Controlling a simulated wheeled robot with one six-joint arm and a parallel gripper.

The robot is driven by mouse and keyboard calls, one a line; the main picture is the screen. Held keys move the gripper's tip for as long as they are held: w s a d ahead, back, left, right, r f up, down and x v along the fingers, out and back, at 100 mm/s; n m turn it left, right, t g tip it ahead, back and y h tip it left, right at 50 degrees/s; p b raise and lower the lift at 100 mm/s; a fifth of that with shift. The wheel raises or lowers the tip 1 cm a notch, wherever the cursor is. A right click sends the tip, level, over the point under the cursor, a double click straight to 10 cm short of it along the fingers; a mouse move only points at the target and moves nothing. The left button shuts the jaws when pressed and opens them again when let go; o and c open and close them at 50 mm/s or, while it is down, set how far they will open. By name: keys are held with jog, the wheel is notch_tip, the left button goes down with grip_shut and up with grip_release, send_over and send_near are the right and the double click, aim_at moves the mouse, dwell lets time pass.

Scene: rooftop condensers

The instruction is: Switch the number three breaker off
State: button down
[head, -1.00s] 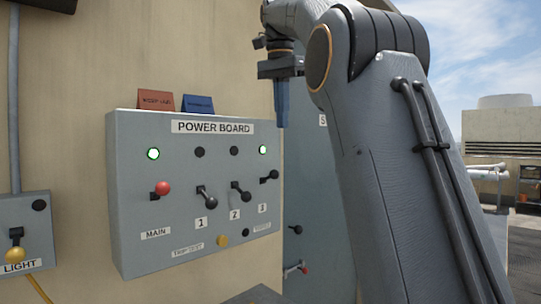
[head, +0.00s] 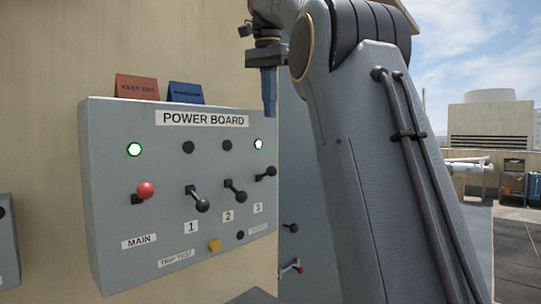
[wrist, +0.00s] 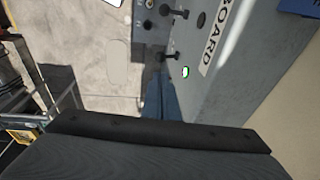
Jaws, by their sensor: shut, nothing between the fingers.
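The power board (head: 115,205) is a grey box on the wall. The number three breaker (head: 266,173) is a black-knobbed lever at its right end, tilted up to the right, under a lit green lamp (head: 258,144). Levers one (head: 199,200) and two (head: 237,192) point down to the right under dark lamps. My gripper (head: 269,112) is shut and empty, blue fingers pointing down, above the number three lever in the head view. In the wrist view the fingers (wrist: 160,98) show beside the board, near the number three lever (wrist: 172,57) and its lit lamp (wrist: 185,72); I see no contact.
The red-knobbed MAIN lever (head: 146,191) sits left under a lit lamp (head: 134,149). A yellow trip test button (head: 214,246) is below. Red (head: 137,87) and blue (head: 186,93) cards stand on top. Another grey cabinet (head: 292,211) stands close right, with its own handles.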

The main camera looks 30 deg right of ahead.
aim_at(272, 167)
jog(key=f, duration=0.4)
jog(key=w+d+f+p, duration=0.1)
jog(key=f, duration=0.3)
jog(key=w+f, duration=0.1)
jog(key=f, duration=0.4)
jog(key=shift+d, duration=0.25)
jog(key=shift+d+f, duration=0.1)
jog(key=shift+f, duration=0.05)
